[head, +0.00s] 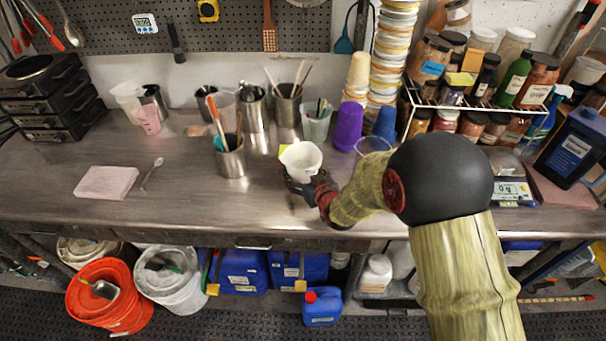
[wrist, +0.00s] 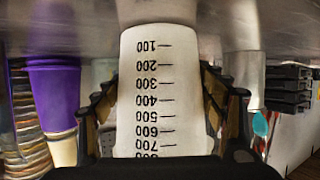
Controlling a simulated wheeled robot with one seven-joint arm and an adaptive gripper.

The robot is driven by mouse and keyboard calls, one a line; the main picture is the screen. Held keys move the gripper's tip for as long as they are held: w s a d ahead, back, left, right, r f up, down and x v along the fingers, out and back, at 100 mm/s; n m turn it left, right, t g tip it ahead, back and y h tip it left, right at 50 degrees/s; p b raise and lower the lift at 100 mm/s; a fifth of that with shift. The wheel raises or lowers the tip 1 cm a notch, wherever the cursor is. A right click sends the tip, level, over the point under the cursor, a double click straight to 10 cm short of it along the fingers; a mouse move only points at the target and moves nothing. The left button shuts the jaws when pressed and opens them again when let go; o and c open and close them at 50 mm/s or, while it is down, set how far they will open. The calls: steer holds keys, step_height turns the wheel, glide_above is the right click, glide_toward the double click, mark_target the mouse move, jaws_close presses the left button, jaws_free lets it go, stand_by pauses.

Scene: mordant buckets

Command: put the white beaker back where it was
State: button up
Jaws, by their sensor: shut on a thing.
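The white beaker (head: 301,161) is upright over the steel counter near the middle of the head view, its open mouth facing up. My gripper (head: 306,184) is shut around it from the front right. In the wrist view, which is upside down, the beaker (wrist: 160,95) fills the middle with black volume marks, and the fingers of my gripper (wrist: 157,105) lie along both its sides. Its base is on or very close to the counter, with a pale reflection meeting it; I cannot tell whether it touches.
A metal cup of tools (head: 231,160) stands left of the beaker, and a tool-filled cup (head: 316,125) behind it. Purple cups (head: 347,127) and a clear cup (head: 372,147) stand to the right.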

steer(key=o, duration=1.9)
steer(key=shift+f, duration=0.1)
steer(key=shift+c, duration=0.2)
steer(key=shift+o, duration=0.4)
